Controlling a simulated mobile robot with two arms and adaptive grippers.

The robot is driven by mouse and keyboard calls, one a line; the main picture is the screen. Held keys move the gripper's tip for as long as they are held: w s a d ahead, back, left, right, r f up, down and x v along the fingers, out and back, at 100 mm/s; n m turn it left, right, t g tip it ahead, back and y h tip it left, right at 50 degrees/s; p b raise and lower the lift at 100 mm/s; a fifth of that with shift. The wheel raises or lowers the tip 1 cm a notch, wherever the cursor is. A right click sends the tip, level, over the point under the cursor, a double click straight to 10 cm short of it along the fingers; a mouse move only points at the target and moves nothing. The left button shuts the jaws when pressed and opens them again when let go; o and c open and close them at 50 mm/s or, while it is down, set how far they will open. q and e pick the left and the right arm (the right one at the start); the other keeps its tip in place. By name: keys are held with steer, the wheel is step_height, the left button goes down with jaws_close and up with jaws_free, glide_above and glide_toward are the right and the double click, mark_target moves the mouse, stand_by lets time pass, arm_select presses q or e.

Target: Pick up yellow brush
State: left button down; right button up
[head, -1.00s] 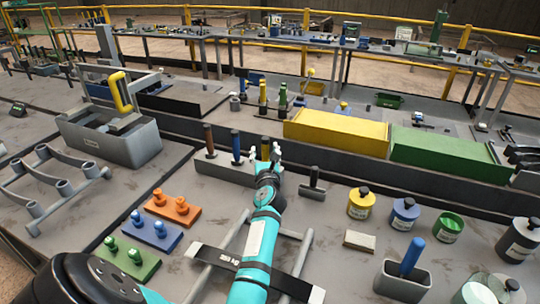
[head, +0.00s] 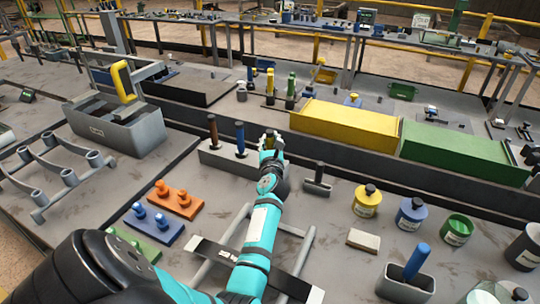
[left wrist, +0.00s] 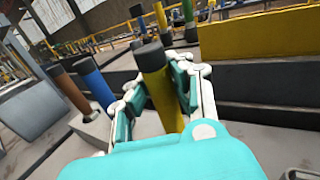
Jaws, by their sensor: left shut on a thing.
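The yellow brush (left wrist: 160,92) has an upright yellow handle with a dark cap; its lower part is hidden behind my gripper. It also shows in the head view (head: 271,135). It is at the right end of a grey holder block (head: 212,157), beside a blue-handled brush (head: 239,138) and a brown-handled one (head: 213,131). My left gripper (head: 271,142) is shut on the yellow handle, one finger on each side. In the left wrist view the blue handle (left wrist: 95,84) and brown handle (left wrist: 68,88) lean at the left. My right gripper is out of view.
A yellow bin (head: 344,128) and a green bin (head: 462,153) stand behind on the right. A dark-handled tool (head: 318,180) is just right of my gripper. Orange (head: 175,200) and blue (head: 154,226) peg plates lie to the left. Paint pots (head: 411,215) stand at the right.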

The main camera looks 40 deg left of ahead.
arm_select(q)
steer(key=shift+r, duration=0.15)
step_height(320, 180, up, 9)
steer(key=p, duration=0.3)
steer(key=shift+f, duration=0.2)
steer(key=shift+r, duration=0.5)
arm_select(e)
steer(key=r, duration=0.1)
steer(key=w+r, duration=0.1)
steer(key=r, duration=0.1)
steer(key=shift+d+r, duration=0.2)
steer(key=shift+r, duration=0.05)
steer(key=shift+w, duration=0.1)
arm_select(q)
steer(key=shift+r, duration=0.1)
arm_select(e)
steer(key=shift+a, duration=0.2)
